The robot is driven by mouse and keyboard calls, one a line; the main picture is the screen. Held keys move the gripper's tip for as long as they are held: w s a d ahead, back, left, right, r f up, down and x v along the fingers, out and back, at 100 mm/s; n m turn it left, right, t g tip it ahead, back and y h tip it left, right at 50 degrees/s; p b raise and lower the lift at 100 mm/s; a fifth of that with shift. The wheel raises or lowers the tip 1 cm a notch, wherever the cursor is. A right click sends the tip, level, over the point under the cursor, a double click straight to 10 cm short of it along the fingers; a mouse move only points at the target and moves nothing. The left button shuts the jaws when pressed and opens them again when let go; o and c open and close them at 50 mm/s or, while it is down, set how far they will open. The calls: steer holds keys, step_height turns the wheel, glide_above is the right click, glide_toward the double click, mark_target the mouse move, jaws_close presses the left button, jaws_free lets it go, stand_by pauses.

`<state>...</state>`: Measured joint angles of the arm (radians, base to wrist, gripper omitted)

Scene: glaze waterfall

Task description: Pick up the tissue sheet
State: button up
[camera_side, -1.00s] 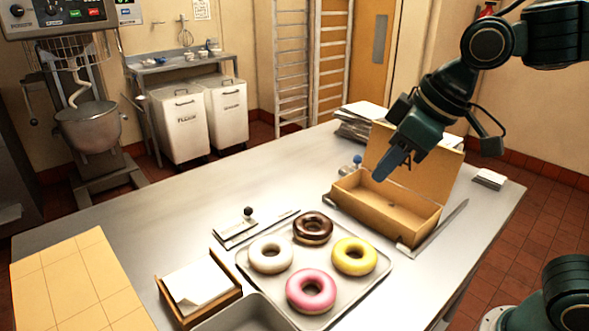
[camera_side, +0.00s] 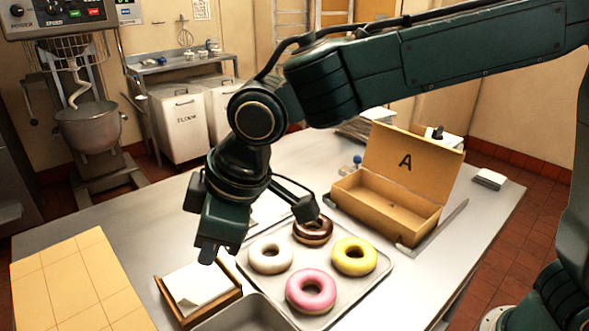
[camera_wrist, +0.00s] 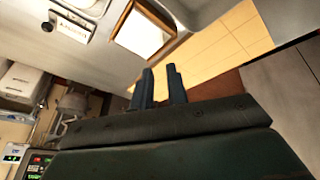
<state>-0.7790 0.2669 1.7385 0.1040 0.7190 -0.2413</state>
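The white tissue sheet (camera_side: 193,292) lies on top in a small wooden box (camera_side: 213,306) at the front left of the steel table. The sheet also shows near the top of the wrist view (camera_wrist: 143,33), inside the box. My gripper (camera_side: 209,256) hangs above the back edge of this box, pointing down, apart from the sheet. In the wrist view its dark fingers (camera_wrist: 161,83) stand side by side with a narrow gap and nothing between them.
A tray (camera_side: 377,279) of glazed donuts is right of the tissue box, with an empty metal pan (camera_side: 240,314) in front. An open cardboard box (camera_side: 400,218) marked A stands behind. Tan square tiles (camera_side: 80,280) cover the table's left end.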

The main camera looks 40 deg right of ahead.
steer(key=shift+a+f, duration=0.1)
steer(key=shift+f, duration=0.05)
glide_above(190, 300)
steer(key=s+d, duration=0.2)
step_height(190, 300, down, 8)
steer(key=shift+a, duration=0.2)
steer(key=shift+x, duration=2.45)
steer(key=shift+s, duration=0.1)
steer(key=shift+c, duration=0.3)
jaws_close()
